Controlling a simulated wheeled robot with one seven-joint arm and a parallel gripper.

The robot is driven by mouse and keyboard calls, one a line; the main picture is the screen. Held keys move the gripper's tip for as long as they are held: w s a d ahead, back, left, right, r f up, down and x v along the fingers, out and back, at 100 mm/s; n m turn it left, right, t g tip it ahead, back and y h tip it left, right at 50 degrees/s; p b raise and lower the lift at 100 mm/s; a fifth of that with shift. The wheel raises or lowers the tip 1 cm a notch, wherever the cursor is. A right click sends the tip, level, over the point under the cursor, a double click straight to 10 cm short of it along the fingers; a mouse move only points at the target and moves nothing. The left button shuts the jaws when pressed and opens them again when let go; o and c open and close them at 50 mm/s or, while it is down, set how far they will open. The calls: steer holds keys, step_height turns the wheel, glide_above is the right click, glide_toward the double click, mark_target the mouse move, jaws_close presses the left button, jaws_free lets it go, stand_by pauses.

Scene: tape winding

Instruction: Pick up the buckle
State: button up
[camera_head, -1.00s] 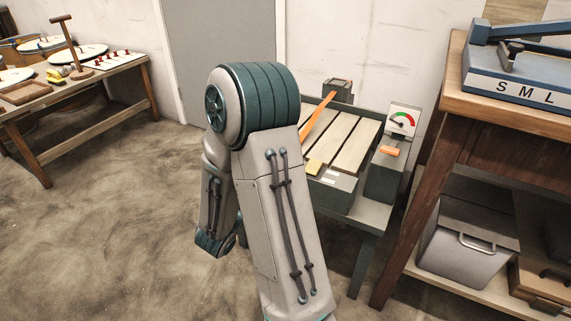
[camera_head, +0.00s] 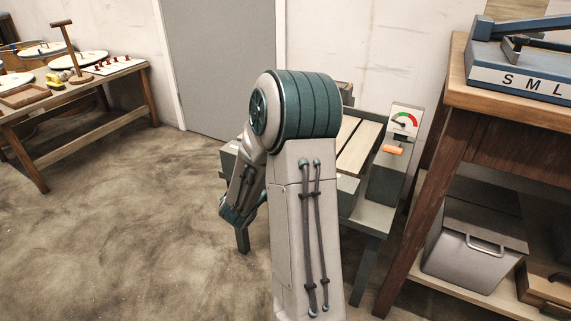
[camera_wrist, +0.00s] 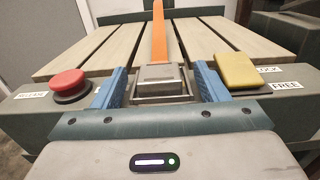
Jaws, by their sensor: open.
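The buckle (camera_wrist: 160,82) is a grey metal block in the middle of the wrist view, at the near end of an orange strap (camera_wrist: 159,40) that runs away over the slats. My gripper (camera_wrist: 160,80) is open. One blue finger is left of the buckle and one is right, with visible gaps on both sides. I cannot tell whether the fingertips are level with the buckle. In the head view my arm hides the gripper, the buckle and the strap.
A red button (camera_wrist: 69,84) is left of my fingers. A yellow block (camera_wrist: 241,70) is close on the right, beside LOCK and FREE labels. The slatted bench (camera_head: 371,207) carries a dial gauge (camera_head: 404,120). A wooden workbench (camera_head: 440,140) stands at right; floor at left is clear.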

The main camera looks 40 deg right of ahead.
steer(key=c, duration=1.1)
steer(key=shift+r, duration=0.1)
